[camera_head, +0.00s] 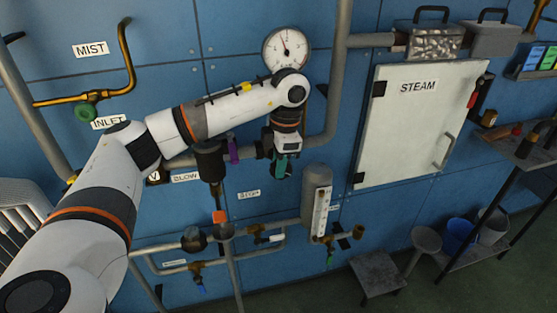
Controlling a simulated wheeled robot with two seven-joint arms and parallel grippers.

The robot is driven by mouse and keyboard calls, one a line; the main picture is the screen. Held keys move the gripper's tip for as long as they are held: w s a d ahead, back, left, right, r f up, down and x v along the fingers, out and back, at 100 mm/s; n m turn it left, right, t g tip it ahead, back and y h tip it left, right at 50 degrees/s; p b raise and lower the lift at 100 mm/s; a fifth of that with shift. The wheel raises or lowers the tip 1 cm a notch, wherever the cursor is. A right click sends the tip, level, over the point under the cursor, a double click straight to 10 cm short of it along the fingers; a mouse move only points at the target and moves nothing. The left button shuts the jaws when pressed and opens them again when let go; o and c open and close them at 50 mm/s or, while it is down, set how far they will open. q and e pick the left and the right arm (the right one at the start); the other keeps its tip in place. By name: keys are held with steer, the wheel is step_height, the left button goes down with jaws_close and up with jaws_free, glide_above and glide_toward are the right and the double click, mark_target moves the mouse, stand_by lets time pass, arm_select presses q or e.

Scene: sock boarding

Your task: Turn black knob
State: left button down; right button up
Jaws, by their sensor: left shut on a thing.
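My left arm reaches in from the left and bends down at the wrist in front of the blue wall. My left gripper (281,167) points at the pipework below the round gauge. Its jaws are shut on a dark fitting at the pipe, seemingly the black knob, which the gripper and wrist mostly hide. I cannot tell how far the knob is turned. My right gripper is not in view.
A white-faced gauge (286,49) sits just above my wrist. A purple-handled valve (233,151) is close on the left. A grey cylinder (317,190) stands at lower right. The white STEAM door (415,130) is shut. A stool (378,273) stands below.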

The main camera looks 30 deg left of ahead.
arm_select(q)
steer(key=g+y+p, duration=0.1)
steer(key=p, duration=0.2)
steer(key=g+y+p, duration=0.2)
steer(key=p, duration=0.2)
steer(key=w+r+g+y+p, duration=0.1)
steer(key=g+p, duration=0.1)
steer(key=p, duration=0.2)
steer(key=shift+d, duration=0.4)
steer(key=shift+w+d+f+g+y+p, duration=0.1)
steer(key=shift+f+g+y+p, duration=0.3)
steer(key=shift+g+y+p, duration=0.75)
steer(key=shift+f, duration=0.1)
steer(key=c, duration=1.3)
jaws_free()
steer(key=shift+p, duration=0.3)
